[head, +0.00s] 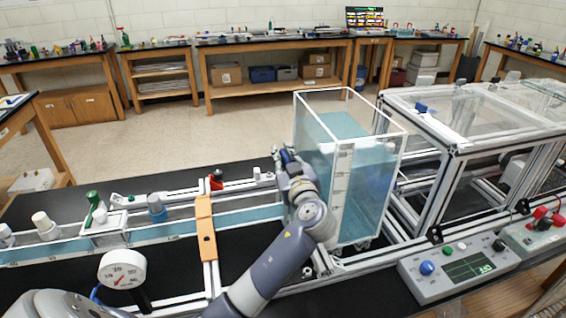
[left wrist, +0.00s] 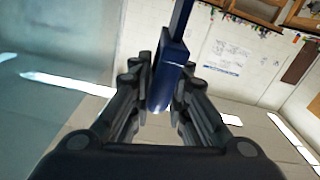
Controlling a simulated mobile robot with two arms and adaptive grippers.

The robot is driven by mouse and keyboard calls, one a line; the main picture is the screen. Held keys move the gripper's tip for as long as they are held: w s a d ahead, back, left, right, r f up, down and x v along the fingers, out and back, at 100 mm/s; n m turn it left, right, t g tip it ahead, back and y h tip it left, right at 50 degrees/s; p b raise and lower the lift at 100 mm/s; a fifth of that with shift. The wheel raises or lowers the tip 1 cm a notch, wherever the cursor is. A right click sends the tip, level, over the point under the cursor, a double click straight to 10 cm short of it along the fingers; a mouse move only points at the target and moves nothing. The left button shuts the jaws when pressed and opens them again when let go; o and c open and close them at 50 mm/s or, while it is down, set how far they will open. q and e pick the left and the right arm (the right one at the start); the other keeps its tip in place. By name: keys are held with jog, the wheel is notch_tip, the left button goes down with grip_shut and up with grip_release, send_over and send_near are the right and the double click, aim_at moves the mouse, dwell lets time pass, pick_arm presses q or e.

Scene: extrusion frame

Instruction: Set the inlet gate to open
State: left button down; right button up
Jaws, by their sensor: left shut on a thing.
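A clear tank (head: 345,185) with pale blue water stands in the middle of the head view, at the end of a long water channel (head: 240,217). My left gripper (head: 283,157) is at the tank's left side, where the channel meets it. In the left wrist view, its fingers (left wrist: 163,88) are closed around a dark blue handle (left wrist: 169,62), which I take to be the inlet gate's. A thin blue bar rises from this handle. In the head view my arm and gripper hide the handle and the gate, so I cannot tell the gate's position.
An orange bracket (head: 206,228) spans the channel left of my arm. A round dial gauge (head: 122,268) stands in front of the channel. A control box (head: 459,266) with a green display sits at the front right. An extrusion frame (head: 437,205) with clear panels stands right of the tank.

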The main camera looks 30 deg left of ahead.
pick_arm(q)
jog(key=c, duration=1.6)
grip_release()
jog(key=shift+d+r, duration=0.15)
jog(key=shift+r, duration=0.05)
jog(key=shift+w+d, duration=0.1)
jog(key=shift+d, duration=0.05)
jog(key=shift+f, duration=0.1)
jog(key=shift+s+d, duration=0.15)
jog(key=shift+s, duration=0.1)
jog(key=v, duration=1.1)
jog(key=shift+d, duration=0.25)
jog(key=shift+s, duration=0.1)
